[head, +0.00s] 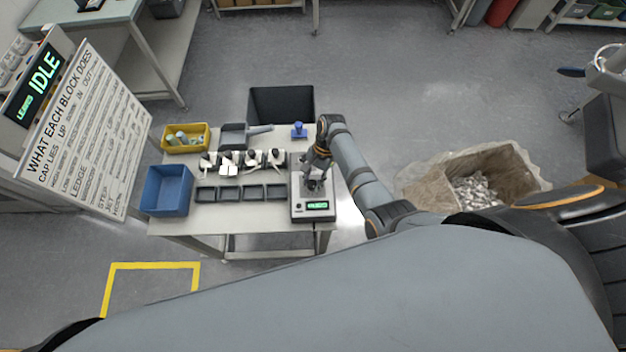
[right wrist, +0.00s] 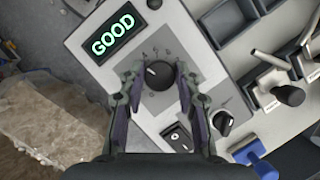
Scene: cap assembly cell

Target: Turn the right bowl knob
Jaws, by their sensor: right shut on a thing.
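My right gripper (right wrist: 160,80) is shut on a round black knob (right wrist: 160,76) with a white pointer mark, on the panel of a light grey control box (right wrist: 120,85). The fingers stand on either side of the knob. In the head view my right gripper (head: 316,182) comes down over the box (head: 300,213) and hides this knob. A second, smaller black knob (right wrist: 222,122) sits on the panel to the right in the right wrist view, clear of the fingers. The box's green display (right wrist: 112,32) reads GOOD. My left gripper is not in view.
A black rocker switch (right wrist: 178,138) lies near my right finger. On the table are a blue bin (head: 165,190), a yellow tray (head: 187,137), several dark square trays and a blue piece (head: 298,131). A sign display (head: 37,82) reads IDLE. A lined bin stands right.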

